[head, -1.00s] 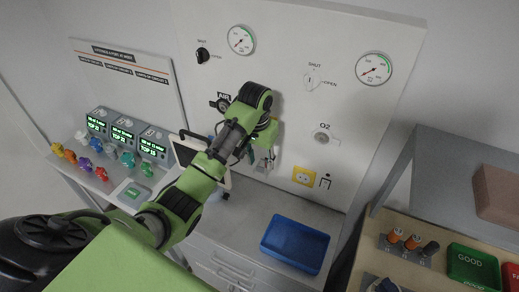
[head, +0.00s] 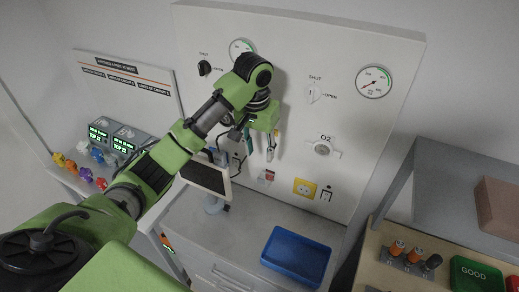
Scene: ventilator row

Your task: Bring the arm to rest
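My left arm comes in from the lower left and reaches up in front of the wall panel (head: 385,130). My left gripper (head: 261,153) hangs from the green wrist, pointing down, in front of the panel and above the counter. Its two thin fingers look apart, with nothing seen between them. The arm hides part of the panel, including the AIR outlet area. The O2 outlet (head: 322,148) is right of the gripper, apart from it. My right gripper is not in view.
A small dark screen (head: 206,178) stands below my forearm. A yellow socket (head: 304,187) is on the panel. A blue tray (head: 296,255) lies on the counter. At right are a green GOOD bin (head: 476,274), orange and black plugs (head: 397,249), and a grey shelf (head: 440,170).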

